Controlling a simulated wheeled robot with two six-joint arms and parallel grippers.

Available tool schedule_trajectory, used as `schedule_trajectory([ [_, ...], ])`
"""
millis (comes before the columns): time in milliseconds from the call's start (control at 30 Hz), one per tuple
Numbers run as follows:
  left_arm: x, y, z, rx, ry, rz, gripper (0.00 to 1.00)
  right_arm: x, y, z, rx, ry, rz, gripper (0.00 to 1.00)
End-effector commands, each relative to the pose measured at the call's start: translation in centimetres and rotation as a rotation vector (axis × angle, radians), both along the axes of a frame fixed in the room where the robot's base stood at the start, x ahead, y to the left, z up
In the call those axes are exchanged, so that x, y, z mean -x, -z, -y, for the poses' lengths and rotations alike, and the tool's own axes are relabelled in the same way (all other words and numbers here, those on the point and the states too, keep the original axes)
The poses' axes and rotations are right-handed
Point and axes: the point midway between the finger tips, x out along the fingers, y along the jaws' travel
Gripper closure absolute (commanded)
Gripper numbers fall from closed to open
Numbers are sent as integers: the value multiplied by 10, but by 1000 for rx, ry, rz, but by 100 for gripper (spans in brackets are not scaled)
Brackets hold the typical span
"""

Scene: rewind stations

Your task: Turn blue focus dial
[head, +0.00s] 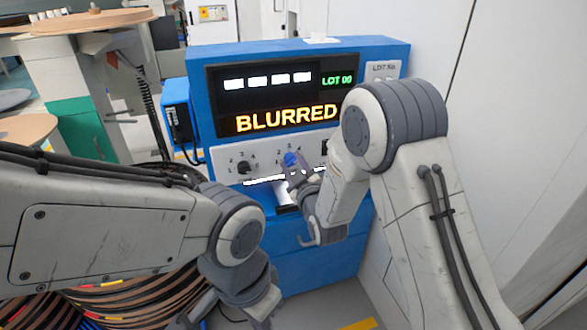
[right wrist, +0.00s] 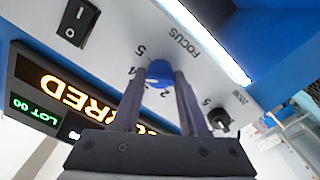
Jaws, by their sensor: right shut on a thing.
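The blue focus dial (head: 291,158) is on the white control strip of the blue machine, below its screen. My right gripper (head: 294,167) is at the dial, with its fingers shut on it. In the right wrist view the blue dial (right wrist: 159,70) sits between the two fingertips, below the word FOCUS, with numbers around it. The fingers hide part of the dial and some numbers, so I cannot tell its exact setting. The screen (head: 283,96) reads BLURRED and LOT 00. My left arm hangs at the lower left; its gripper end is only partly visible at the bottom edge.
A black zoom dial (head: 243,167) is left of the blue one; it also shows in the right wrist view (right wrist: 220,119). A black rocker switch (right wrist: 76,23) is on the other side. A bright light bar runs below the strip. A white wall stands close on the right.

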Motion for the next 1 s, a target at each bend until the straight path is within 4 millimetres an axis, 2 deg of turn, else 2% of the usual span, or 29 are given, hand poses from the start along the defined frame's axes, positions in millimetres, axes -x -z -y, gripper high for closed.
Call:
schedule_trajectory([
  [333, 0, 9, 0, 0, 0, 0, 100, 0, 0, 0, 123, 1, 43, 100],
  [833, 0, 9, 0, 0, 0, 0, 100, 0, -1, -1, 141, 0, 48, 100],
  [867, 0, 9, 0, 0, 0, 0, 100, 0, -1, -1, 141, 0, 48, 53],
  [900, 0, 9, 0, 0, 0, 0, 100, 0, -1, -1, 141, 0, 48, 38],
  [933, 0, 9, 0, 0, 0, 0, 100, 0, -1, -1, 141, 0, 48, 29],
  [1000, 0, 9, 0, 0, 0, 0, 100, 0, -1, -1, 141, -1, 48, 29],
])
